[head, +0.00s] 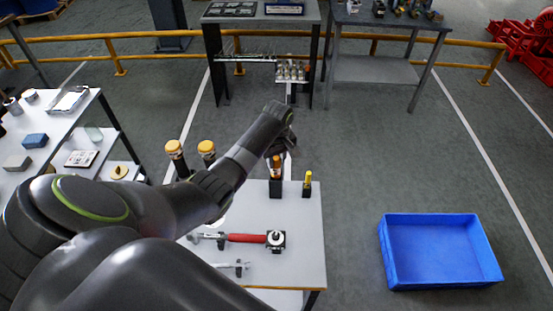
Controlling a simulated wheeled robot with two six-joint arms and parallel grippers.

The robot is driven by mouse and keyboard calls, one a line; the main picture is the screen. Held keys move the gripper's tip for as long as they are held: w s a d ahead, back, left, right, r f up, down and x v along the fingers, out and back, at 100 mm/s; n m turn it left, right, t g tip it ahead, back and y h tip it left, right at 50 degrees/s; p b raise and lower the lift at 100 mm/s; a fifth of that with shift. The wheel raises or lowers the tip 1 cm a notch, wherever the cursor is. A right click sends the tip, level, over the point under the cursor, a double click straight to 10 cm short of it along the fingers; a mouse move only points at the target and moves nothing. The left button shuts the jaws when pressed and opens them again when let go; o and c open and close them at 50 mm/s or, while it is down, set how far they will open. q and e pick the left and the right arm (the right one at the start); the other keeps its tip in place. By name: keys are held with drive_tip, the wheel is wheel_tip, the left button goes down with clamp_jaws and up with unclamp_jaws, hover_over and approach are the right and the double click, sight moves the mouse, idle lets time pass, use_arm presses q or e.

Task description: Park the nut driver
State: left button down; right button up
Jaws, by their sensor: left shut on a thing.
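My left gripper (279,153) points down over the white table (300,235) and is shut on an orange-handled tool (276,168), which looks like the nut driver. The tool stands upright at a black holder (276,188) near the table's far edge. Its shaft is hidden, and I cannot tell how deep it sits. Just right of it, a yellow-handled tool (308,178) stands in a smaller black holder (306,192). My right gripper is not in view.
A red-handled wrench (245,238) and a smaller metal tool (235,266) lie nearer on the table. Two yellow-capped items (206,150) (175,150) stand behind my left arm. A blue bin (440,252) is on the floor at right. Open floor lies between.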

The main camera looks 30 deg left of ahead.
use_arm(q)
drive_tip(key=shift+f+b, duration=0.3)
drive_tip(key=shift+f, duration=0.3)
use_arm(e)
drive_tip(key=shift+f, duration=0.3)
use_arm(q)
drive_tip(key=c, duration=1)
unclamp_jaws()
